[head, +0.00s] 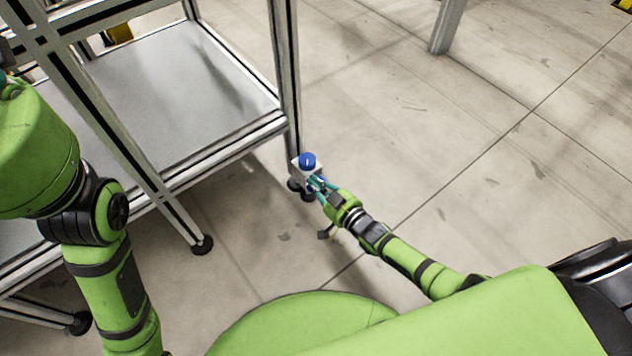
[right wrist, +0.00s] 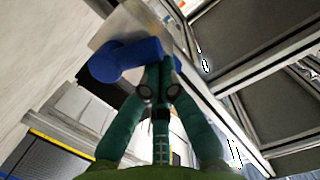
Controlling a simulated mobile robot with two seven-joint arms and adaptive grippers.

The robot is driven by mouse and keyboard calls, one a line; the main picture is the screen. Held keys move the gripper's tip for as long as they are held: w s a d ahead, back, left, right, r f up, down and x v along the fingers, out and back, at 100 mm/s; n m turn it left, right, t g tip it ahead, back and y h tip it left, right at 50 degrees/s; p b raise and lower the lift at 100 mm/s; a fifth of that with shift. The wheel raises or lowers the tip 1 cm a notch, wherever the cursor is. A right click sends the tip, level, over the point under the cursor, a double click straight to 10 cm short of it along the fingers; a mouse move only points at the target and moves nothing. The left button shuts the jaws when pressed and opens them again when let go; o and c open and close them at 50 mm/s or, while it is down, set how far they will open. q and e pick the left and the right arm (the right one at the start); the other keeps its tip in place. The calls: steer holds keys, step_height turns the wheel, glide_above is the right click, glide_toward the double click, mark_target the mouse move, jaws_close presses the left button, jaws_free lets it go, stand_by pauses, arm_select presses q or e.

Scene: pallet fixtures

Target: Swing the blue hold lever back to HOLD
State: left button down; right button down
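The blue hold lever (head: 307,160) is at a pale plate (head: 296,170) by the corner post of the metal rack. In the right wrist view the lever (right wrist: 118,62) is a thick blue bar with a rounded end, lying across just left of the fingertips. My right gripper (head: 317,184) reaches to it from the lower right. In the wrist view its teal fingers (right wrist: 160,68) meet at the tips, shut, with nothing visible between them. The tips are close to the lever; I cannot tell whether they touch. No HOLD marking is readable. My left gripper is out of view.
The metal rack (head: 183,194) with a grey shelf (head: 175,80) stands at left, its post close to my right gripper. Another metal leg (head: 447,25) stands at the back. The tiled floor (head: 480,120) to the right is open.

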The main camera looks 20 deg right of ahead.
steer(key=shift+s+f+n, duration=0.15)
steer(key=shift+s+n, duration=0.05)
steer(key=shift+n, duration=0.2)
stand_by(1.0)
steer(key=v, duration=0.7)
steer(key=shift+s, duration=0.1)
stand_by(0.4)
